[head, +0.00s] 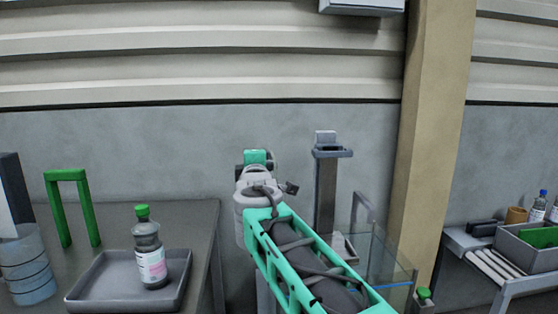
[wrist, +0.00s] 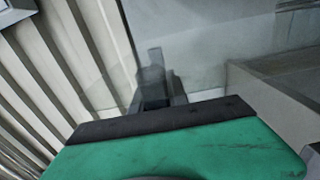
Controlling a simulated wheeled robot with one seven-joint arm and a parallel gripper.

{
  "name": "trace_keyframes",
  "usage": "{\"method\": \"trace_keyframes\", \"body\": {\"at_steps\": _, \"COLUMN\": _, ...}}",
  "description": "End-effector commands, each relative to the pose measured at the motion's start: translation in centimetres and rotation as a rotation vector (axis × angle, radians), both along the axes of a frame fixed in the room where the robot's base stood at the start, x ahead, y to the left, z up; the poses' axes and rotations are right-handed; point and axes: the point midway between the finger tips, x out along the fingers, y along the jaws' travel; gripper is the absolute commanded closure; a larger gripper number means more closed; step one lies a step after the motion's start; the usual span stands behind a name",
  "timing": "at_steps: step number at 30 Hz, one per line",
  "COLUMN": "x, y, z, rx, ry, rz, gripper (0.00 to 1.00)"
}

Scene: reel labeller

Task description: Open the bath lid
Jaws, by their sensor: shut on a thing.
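The bath (head: 395,268) is a clear-walled tank with a blue line along its side, right of my arm in the head view. A grey arched handle (head: 364,205) stands at its back left; I cannot tell the lid apart from the clear walls. My arm's teal and grey end (head: 256,175) is left of the bath in the head view, and the jaws are hidden there. In the wrist view, my gripper (wrist: 175,132) shows as a green part with a black edge. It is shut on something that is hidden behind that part.
A dark stand (head: 326,195) rises behind the bath, beside a tan pillar (head: 432,130). The left bench holds a tray (head: 85,290) with a green-capped bottle (head: 149,252) and a green arch (head: 66,176). A grey crate (head: 525,248) is on the right bench.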

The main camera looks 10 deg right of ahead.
Motion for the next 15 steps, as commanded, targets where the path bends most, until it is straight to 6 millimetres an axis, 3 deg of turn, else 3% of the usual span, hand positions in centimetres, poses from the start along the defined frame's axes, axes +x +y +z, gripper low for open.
{"method": "trace_keyframes", "body": {"at_steps": 6, "x": 0.3, "y": 2.7, "z": 0.0, "rx": -0.082, "ry": 0.005, "rz": 0.003, "gripper": 1.0}}
{"method": "trace_keyframes", "body": {"at_steps": 15, "x": 0.4, "y": 3.6, "z": -0.3, "rx": -0.114, "ry": 0.008, "rz": 0.002, "gripper": 1.0}}
